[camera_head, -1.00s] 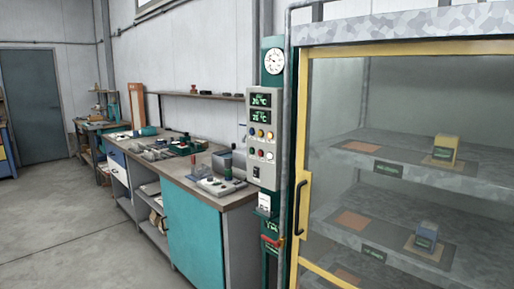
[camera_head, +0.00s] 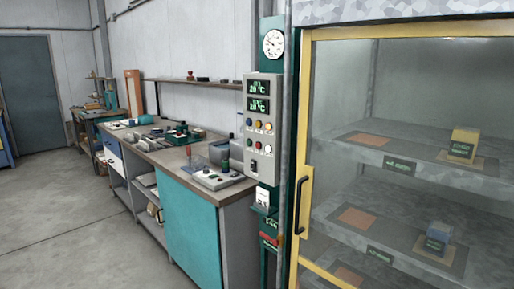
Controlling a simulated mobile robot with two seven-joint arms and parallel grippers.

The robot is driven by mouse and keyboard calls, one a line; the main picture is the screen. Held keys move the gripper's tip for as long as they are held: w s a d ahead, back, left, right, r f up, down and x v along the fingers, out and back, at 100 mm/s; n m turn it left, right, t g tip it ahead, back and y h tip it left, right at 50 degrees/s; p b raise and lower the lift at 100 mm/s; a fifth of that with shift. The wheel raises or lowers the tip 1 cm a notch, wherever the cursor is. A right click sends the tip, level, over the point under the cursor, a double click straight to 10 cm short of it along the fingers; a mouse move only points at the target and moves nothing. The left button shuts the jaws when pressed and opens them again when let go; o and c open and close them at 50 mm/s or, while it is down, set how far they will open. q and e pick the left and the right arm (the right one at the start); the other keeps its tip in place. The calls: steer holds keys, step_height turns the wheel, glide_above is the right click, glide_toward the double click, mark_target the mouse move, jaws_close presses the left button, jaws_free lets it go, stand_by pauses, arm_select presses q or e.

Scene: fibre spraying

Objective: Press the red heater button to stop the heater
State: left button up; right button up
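A grey control panel (camera_head: 262,165) is fixed to the dark green post left of the glass-fronted cabinet. It has two displays (camera_head: 258,96) with green digits, each appearing to read about 20 °C. A dark switch sits under the buttons. Neither of my grippers shows in the head view, and nothing touches the panel.
The cabinet's yellow-framed door (camera_head: 307,130) with a black handle (camera_head: 301,207) is right of the panel. A workbench (camera_head: 222,192) with tools and a white box stands to the left. A round gauge (camera_head: 274,43) tops the post. The left floor is clear.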

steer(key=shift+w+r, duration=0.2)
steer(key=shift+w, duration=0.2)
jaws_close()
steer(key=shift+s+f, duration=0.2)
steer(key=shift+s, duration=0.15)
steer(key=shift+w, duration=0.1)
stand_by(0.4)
